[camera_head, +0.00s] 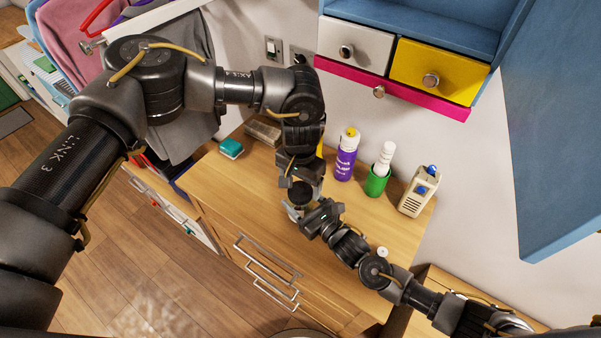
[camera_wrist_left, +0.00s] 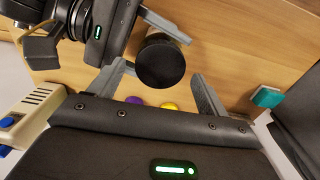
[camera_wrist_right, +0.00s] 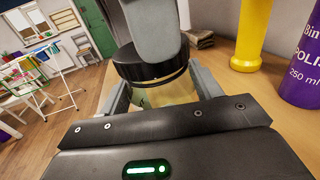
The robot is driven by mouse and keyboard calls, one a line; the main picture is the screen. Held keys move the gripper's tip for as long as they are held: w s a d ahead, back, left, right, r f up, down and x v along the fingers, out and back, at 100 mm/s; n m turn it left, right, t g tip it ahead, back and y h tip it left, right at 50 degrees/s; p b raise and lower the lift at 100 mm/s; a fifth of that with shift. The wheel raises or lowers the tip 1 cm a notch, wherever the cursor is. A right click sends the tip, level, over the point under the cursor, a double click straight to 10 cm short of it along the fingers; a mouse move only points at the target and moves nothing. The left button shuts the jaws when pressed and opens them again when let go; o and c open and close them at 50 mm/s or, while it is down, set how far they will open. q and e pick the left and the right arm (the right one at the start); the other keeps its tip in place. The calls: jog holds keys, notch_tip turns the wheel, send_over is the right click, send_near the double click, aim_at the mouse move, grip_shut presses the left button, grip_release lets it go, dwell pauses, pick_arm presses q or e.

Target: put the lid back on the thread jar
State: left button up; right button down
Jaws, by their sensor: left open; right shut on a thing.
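The thread jar (camera_wrist_right: 165,94) is clear with pale yellowish contents in the right wrist view. My right gripper (camera_head: 309,224) is shut on its body from the side. The black round lid (camera_wrist_left: 163,63) is at the jar's mouth and also shows in the right wrist view (camera_wrist_right: 150,64). I cannot tell whether it is fully seated. My left gripper (camera_head: 299,194) is open above the lid, with its fingers apart on either side of it in the left wrist view. In the head view the grippers hide most of the jar and lid.
A purple bottle (camera_head: 345,161), green cup (camera_head: 376,183) and beige device (camera_head: 416,196) stand along the wall side of the wooden top (camera_head: 240,190). A teal block (camera_head: 231,148) lies at the left. Drawers (camera_head: 435,69) hang above. Bare wood lies left of the grippers.

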pick_arm(q)
jog(key=shift+f, duration=1)
pick_arm(e)
jog(key=shift+s+f, duration=0.1)
jog(key=shift+f, duration=0.15)
